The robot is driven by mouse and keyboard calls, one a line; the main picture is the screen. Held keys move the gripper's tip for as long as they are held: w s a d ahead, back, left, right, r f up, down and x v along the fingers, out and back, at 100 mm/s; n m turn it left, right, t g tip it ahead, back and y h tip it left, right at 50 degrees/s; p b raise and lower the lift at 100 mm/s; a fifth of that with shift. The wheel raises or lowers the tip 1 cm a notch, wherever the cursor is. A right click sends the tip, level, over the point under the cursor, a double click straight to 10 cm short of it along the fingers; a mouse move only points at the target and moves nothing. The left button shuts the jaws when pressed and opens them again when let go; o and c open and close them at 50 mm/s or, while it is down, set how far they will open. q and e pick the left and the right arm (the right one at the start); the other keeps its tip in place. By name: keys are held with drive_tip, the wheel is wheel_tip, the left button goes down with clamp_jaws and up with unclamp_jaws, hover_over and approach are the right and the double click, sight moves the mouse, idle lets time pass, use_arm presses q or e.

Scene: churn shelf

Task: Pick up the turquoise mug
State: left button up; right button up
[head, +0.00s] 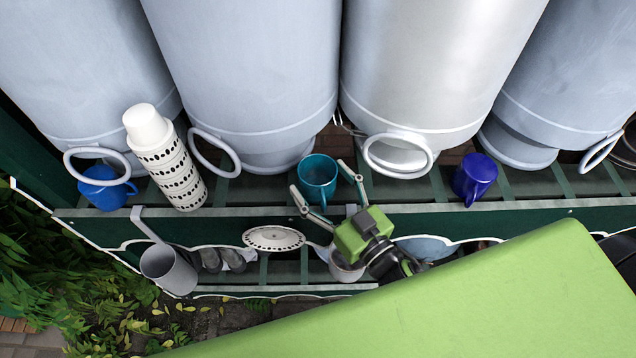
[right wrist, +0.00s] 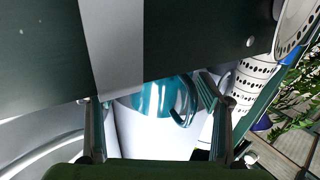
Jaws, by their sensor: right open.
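The turquoise mug (head: 318,172) stands upright on the slatted green shelf, in front of the gap between two large churns. My right gripper (head: 319,178) is open, with one finger on each side of the mug; I cannot tell whether either finger touches it. In the right wrist view the mug (right wrist: 152,98) shows between the open fingers (right wrist: 152,100), partly hidden by the dark shelf edge, its handle towards the right finger. My left gripper is not in view.
Large grey churns (head: 240,70) stand close behind. A blue mug (head: 103,190) and a patterned cup stack (head: 172,165) stand left; a dark blue mug (head: 474,178) stands right. Below the shelf edge (head: 480,221) are a grey can (head: 168,268), gloves (head: 222,259) and a patterned dish (head: 273,239).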

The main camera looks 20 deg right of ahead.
drive_tip(key=shift+w+a, duration=0.1)
drive_tip(key=shift+w, duration=0.35)
drive_tip(key=c, duration=1.3)
drive_tip(key=shift+r, duration=0.1)
